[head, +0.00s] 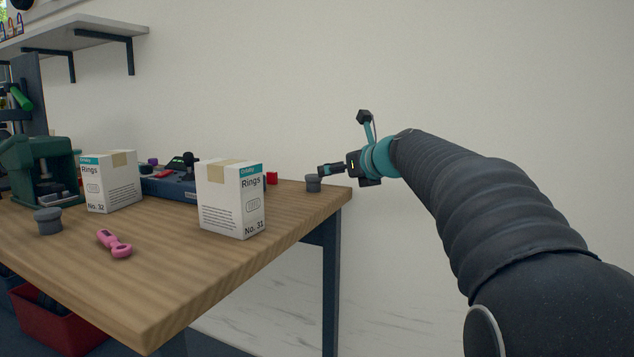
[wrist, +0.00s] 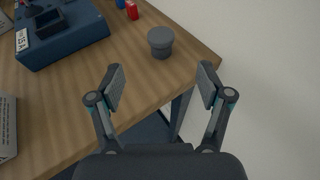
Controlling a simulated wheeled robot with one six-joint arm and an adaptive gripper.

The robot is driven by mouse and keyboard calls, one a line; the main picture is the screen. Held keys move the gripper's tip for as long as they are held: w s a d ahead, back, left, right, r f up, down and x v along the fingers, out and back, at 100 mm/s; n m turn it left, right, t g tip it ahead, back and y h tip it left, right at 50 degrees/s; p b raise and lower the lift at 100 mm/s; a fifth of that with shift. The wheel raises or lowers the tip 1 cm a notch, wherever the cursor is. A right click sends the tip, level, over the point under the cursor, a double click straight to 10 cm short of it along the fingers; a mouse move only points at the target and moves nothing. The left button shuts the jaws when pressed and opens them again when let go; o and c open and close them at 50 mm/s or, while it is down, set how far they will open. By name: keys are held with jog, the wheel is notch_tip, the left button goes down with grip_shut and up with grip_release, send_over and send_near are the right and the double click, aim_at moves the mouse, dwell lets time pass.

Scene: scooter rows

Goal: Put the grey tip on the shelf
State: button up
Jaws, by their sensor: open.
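A small grey tip (head: 313,184), a round stub with a wider top, stands upright on the workbench near its far right corner. In the wrist view the grey tip (wrist: 160,42) lies ahead of the gap between my fingers, apart from them. My gripper (head: 324,170) is open and empty, close to that tip at the bench corner; its spread fingers (wrist: 162,78) show in the wrist view. A second, similar grey piece (head: 48,221) stands at the bench's left. The pale shelf (head: 80,34) is on the wall at the upper left.
Two white Rings boxes, No. 31 (head: 230,200) and No. 32 (head: 110,182), stand on the wooden bench (head: 180,265). A pink tool (head: 115,244), a green machine (head: 40,170), a blue device (wrist: 62,32) and a red block (wrist: 132,10) are also there. The wall is close behind.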

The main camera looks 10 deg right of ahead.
aim_at(315, 175)
jog(key=x, duration=1.2)
jog(key=shift+w+a+f, duration=0.1)
jog(key=shift+w+f, duration=0.2)
jog(key=shift+f, duration=0.05)
jog(key=c, duration=1.3)
